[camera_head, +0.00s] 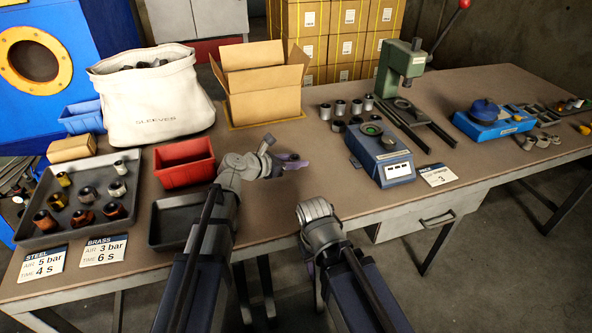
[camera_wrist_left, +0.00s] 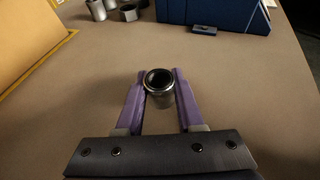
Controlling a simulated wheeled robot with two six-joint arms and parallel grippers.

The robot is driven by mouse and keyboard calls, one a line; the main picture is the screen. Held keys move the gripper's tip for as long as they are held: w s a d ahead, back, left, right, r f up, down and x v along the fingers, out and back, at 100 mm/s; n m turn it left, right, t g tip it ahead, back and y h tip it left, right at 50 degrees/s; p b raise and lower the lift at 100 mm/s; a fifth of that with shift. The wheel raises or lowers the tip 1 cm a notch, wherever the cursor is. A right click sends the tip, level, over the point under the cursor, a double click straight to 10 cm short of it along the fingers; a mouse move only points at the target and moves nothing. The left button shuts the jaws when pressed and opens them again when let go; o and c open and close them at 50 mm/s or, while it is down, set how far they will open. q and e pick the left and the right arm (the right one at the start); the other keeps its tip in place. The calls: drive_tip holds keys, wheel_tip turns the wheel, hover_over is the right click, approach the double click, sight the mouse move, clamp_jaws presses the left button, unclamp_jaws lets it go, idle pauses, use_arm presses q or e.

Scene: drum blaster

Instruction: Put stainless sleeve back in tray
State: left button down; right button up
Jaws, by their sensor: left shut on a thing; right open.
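My left gripper (camera_head: 290,161) is over the middle of the table, to the right of the red bin. In the left wrist view its purple fingers (camera_wrist_left: 160,93) are shut on a shiny metal sleeve (camera_wrist_left: 159,92) with a dark bore, held upright at the fingertips. I cannot tell whether the sleeve touches the table. A large grey tray (camera_head: 62,238) at the left holds several steel, brass and copper-coloured sleeves. A smaller dark tray (camera_head: 158,243) beside it is partly hidden by my left arm. My right gripper (camera_head: 311,272) is low, off the table's front edge, its fingers mostly hidden; it is open.
A red bin (camera_head: 185,172), a white sleeves bag (camera_head: 155,105) and an open carton (camera_head: 263,103) stand behind the trays. A blue scale-like device (camera_head: 385,160), several grey sleeves (camera_head: 340,108) and a green press (camera_head: 402,62) are to the right. The table's front middle is clear.

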use_arm(q)
drive_tip(key=shift+f+b, duration=0.3)
drive_tip(key=shift+f, duration=0.5)
drive_tip(key=shift+f, duration=0.15)
drive_tip(key=c, duration=0.5)
unclamp_jaws()
